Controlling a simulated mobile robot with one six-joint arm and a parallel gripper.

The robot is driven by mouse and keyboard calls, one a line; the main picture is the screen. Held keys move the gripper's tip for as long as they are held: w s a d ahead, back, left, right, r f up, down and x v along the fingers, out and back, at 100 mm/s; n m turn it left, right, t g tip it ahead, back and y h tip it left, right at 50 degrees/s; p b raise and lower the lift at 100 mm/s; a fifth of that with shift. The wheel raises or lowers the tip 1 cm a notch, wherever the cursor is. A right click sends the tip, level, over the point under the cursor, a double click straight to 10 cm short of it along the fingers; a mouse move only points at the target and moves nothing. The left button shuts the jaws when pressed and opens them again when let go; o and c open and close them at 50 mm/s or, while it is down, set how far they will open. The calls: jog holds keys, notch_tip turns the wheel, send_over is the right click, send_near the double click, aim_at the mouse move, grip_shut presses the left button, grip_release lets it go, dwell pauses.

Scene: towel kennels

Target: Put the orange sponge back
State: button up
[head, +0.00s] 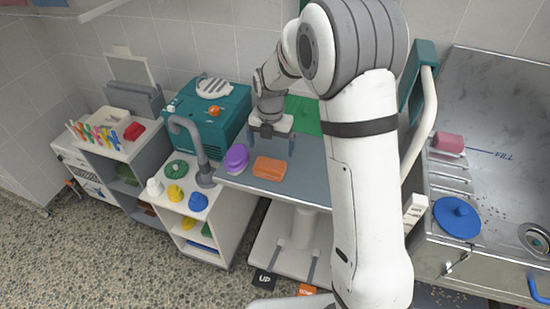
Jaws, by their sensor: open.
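The orange sponge (270,168) lies flat near the front edge of the grey table (318,172). My gripper (271,144) is open, pointing down just behind and above the sponge, with its two fingers spread. Nothing shows between the fingers. Whether the fingertips touch the table cannot be told.
A purple oval object (236,158) sits left of the sponge. A green mat (304,112) lies behind, partly hidden by my arm. A teal box (212,112) and a white shelf unit (170,212) with a grey curved pipe (196,145) stand left. A metal sink counter (485,130) stands right.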

aim_at(271, 161)
jog(key=s+d+r+m, duration=0.4)
jog(key=s+r+m, duration=0.25)
jog(key=r, duration=0.35)
jog(key=s+d+r+m+t, duration=0.1)
jog(key=s+d+m, duration=0.3)
jog(key=s+m, duration=0.6)
jog(key=s+d+r+m+t, duration=0.2)
jog(key=s+m, duration=0.8)
jog(key=m, duration=0.5)
jog(key=shift+d+r, duration=0.35)
jog(key=shift+d, duration=0.55)
jog(key=shift+w, duration=0.15)
